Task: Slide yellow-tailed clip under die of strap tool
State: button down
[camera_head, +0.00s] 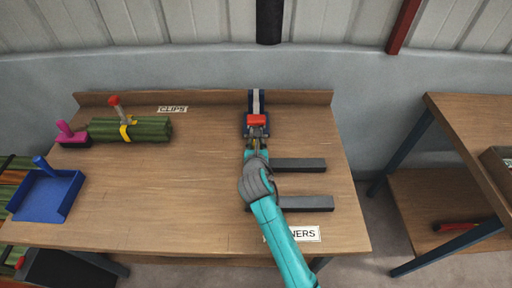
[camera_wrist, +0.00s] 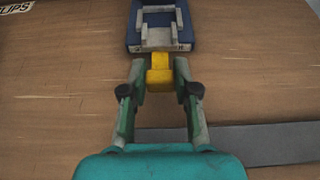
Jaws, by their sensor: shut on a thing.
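The strap tool (camera_head: 257,121) stands at the back of the workbench, with a blue base, a red top and grey metal parts. Its blue base and grey frame show at the top of the wrist view (camera_wrist: 160,20). My gripper (camera_wrist: 160,74) is shut on a yellow piece, the tail of the clip (camera_wrist: 160,76), right in front of the tool. The far end of the clip meets the tool's grey front part; I cannot tell how far under the die it reaches. In the head view my gripper (camera_head: 256,154) mostly hides the clip.
Two dark grey bars (camera_head: 300,165) lie right of my gripper, the nearer one (camera_head: 300,203) by a partly covered label. A green bundle with a yellow strap (camera_head: 150,130), a pink-handled thing (camera_head: 70,134) and a blue tray (camera_head: 46,194) are at left. The bench's middle left is clear.

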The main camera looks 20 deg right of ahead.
jog(key=shift+w+d+f, duration=0.1)
jog(key=shift+w+d, duration=0.15)
jog(key=shift+w, duration=0.5)
jog(key=shift+w+d+r, duration=0.1)
jog(key=shift+w+d, duration=0.1)
jog(key=shift+w, duration=0.55)
jog(key=shift+w+d+f, duration=0.1)
jog(key=shift+w+d, duration=0.15)
jog(key=shift+w, duration=0.5)
jog(key=shift+w, duration=0.1)
jog(key=c, duration=0.8)
grip_release()
jog(key=v, duration=1.2)
jog(key=shift+d, duration=0.1)
